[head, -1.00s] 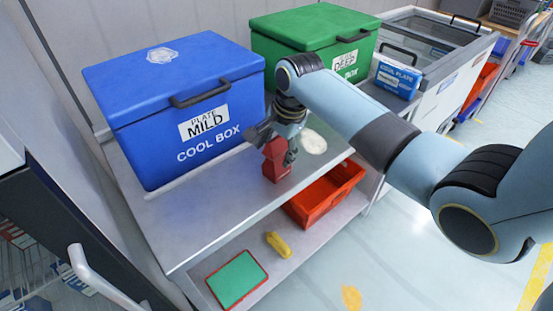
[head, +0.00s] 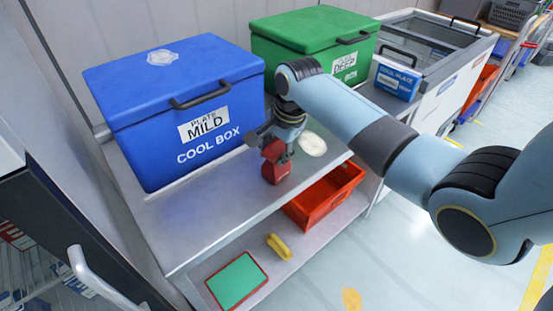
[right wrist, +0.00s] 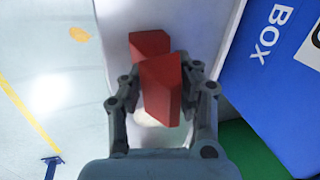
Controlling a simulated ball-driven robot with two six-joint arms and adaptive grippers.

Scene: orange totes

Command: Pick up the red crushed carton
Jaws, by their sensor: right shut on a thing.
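The red crushed carton (head: 277,172) is at the front of the upper metal shelf, below my right gripper (head: 275,150). In the right wrist view the carton (right wrist: 160,92) sits between the two fingers of my right gripper (right wrist: 160,78). The gripper is shut on it. A second red face shows just beyond it in that view. The fingers hide part of the carton in the head view, and I cannot tell whether its base touches the shelf. My left gripper is not in view.
A blue cool box (head: 180,105) stands left on the metal shelf (head: 190,225), a green box (head: 315,30) behind. A pale round item (head: 312,144) lies right of the gripper. Below are an orange tote (head: 345,180), a yellow item (head: 279,246) and a green board (head: 237,280).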

